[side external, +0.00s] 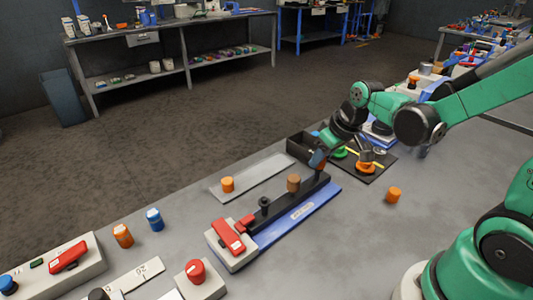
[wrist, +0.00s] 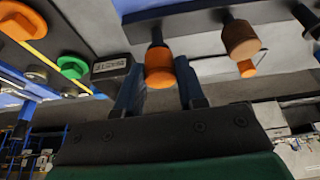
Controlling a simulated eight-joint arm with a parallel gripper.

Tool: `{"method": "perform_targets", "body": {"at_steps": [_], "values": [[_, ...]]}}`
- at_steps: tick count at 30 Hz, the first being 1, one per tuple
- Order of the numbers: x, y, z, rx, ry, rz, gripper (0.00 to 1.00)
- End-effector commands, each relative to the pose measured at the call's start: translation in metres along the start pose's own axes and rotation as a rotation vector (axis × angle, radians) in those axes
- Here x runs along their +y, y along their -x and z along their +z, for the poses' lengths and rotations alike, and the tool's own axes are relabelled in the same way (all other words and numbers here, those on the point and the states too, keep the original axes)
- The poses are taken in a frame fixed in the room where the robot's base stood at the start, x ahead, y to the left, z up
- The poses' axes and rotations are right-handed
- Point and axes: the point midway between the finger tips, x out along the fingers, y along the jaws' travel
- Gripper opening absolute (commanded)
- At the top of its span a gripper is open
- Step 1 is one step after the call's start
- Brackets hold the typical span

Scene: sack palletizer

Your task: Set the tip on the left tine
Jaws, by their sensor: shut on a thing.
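My gripper (side external: 318,160) is at the far end of the black bar (side external: 276,208) on the blue base (side external: 300,212). In the wrist view its blue fingers are shut on an orange tip (wrist: 158,68). A dark tine (wrist: 156,36) of the bar lines up with this tip; I cannot tell whether it is fully seated. A brown tip (side external: 293,183) sits on the middle tine and also shows in the wrist view (wrist: 240,40). The tine nearest the red clamp (side external: 264,203) is bare. In the side view the held tip is mostly hidden by the fingers.
An orange tip (side external: 228,184) stands on a grey tray (side external: 252,178). Another orange piece (side external: 393,194) stands on the table. A dark mat (side external: 376,168) with green and orange parts lies beyond my gripper. A red clamp (side external: 228,236) stands at the bar's near end.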

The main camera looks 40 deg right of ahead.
Motion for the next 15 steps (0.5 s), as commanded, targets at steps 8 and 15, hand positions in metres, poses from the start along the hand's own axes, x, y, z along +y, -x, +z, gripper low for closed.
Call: {"method": "perform_targets", "body": {"at_steps": [8,15], "values": [[0.0000,-0.0022,0.0011,0.000,0.000,0.000,0.00],[0.0000,-0.0022,0.0010,0.000,0.000,0.000,0.71]]}}
